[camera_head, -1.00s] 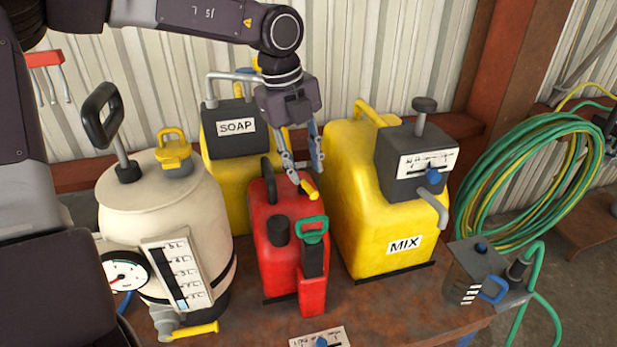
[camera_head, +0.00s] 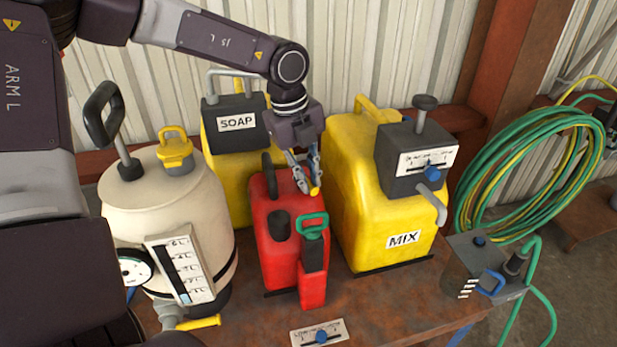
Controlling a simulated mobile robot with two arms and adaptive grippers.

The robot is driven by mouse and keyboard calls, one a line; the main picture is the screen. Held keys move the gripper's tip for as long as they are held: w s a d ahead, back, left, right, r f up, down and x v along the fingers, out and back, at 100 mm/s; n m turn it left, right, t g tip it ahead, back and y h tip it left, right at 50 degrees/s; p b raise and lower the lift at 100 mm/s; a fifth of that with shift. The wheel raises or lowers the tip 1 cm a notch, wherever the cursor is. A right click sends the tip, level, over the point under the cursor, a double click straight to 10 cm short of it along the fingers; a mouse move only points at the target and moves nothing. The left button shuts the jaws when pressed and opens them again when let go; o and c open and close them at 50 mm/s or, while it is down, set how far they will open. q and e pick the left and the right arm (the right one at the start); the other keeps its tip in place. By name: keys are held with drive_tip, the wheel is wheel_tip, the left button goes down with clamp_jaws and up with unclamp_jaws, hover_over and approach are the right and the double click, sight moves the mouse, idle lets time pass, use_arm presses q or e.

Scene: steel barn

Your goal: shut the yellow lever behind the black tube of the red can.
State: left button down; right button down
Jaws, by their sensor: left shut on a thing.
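The red can (camera_head: 272,238) stands on the table between the cream tank and the yellow MIX can. Its black tube (camera_head: 279,225) rises from the top, with a green handle (camera_head: 313,226) beside it at the front. The small yellow lever (camera_head: 315,190) shows behind the tube, at the can's top right. My left gripper (camera_head: 308,181) reaches down from above, its fingers close together and shut on the lever. The fingers partly hide the lever. My right gripper is not in view.
The yellow MIX can (camera_head: 352,222) is close on the right, the yellow SOAP can (camera_head: 226,170) behind left. The cream tank (camera_head: 165,210) has its own yellow lever (camera_head: 199,323). A steel box (camera_head: 474,268) sits at the table's right end. Coiled hoses (camera_head: 480,200) hang on the right.

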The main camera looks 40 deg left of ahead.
use_arm(q)
drive_tip(key=shift+f, duration=0.1)
drive_tip(key=shift+s+a+f+m+b, duration=0.15)
drive_tip(key=shift+m+b, duration=0.45)
drive_tip(key=shift+b, duration=0.6)
drive_tip(key=shift+s+a+r+m+b, duration=0.2)
drive_tip(key=shift+m+b, duration=0.4)
drive_tip(key=shift+m, duration=0.3)
drive_tip(key=c, duration=2)
unclamp_jaws()
drive_tip(key=shift+r, duration=0.1)
drive_tip(key=shift+o, duration=0.2)
